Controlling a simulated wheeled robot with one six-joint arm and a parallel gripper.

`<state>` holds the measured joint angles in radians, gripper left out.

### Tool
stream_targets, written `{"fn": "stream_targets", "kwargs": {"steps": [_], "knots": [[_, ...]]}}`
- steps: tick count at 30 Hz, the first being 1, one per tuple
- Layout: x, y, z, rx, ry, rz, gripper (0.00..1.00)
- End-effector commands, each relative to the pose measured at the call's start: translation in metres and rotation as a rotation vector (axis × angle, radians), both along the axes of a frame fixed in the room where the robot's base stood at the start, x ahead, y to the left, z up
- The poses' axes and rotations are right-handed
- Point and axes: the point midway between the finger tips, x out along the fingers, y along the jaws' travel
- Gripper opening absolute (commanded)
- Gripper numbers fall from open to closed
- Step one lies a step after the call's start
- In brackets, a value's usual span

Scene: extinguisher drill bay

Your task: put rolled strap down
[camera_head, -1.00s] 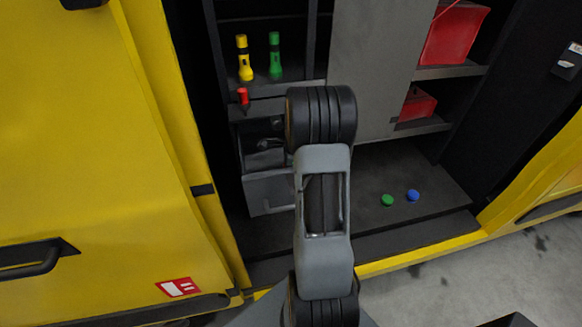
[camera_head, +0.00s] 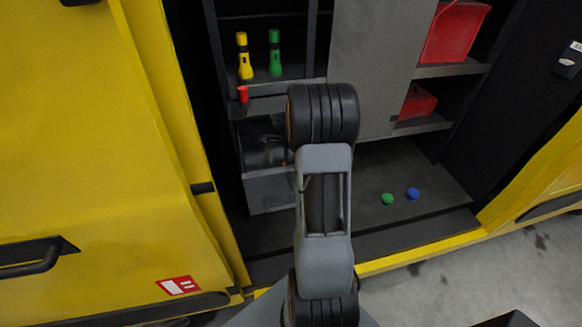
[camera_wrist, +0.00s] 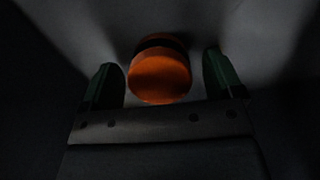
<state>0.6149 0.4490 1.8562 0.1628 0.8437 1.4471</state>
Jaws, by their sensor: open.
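In the wrist view, an orange round piece with a dark band at its far end, which looks like the rolled strap (camera_wrist: 160,76), sits between the two green-padded fingers of my gripper (camera_wrist: 160,60). The fingers are open, with a visible gap on each side of it. It seems to rest on a grey surface, but the dim light hides the contact. In the head view my arm reaches into the cabinet near an open grey drawer (camera_head: 270,191). The strap cannot be made out there, and my gripper is mostly hidden or lost in the dark.
A yellow torch (camera_head: 244,57) and a green torch (camera_head: 275,55) stand on the shelf above the drawer. A red piece (camera_head: 243,94) is just below them. Red bins (camera_head: 453,35) are on the right shelves. Green (camera_head: 388,199) and blue (camera_head: 413,194) caps lie on the cabinet floor.

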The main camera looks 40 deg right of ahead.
Motion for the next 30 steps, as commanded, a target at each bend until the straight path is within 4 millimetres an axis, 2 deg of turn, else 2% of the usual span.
{"fn": "stream_targets", "kwargs": {"steps": [9, 15, 21, 30], "knots": [[-0.004, -0.007, 0.06, -0.003, -0.004, -0.002, 0.86], [-0.006, -0.01, 0.09, -0.002, -0.002, 0.0, 0.86], [-0.008, -0.011, 0.105, 0.0, 0.0, 0.0, 0.86], [-0.008, -0.011, 0.109, 0.0, 0.0, 0.0, 0.86]]}}
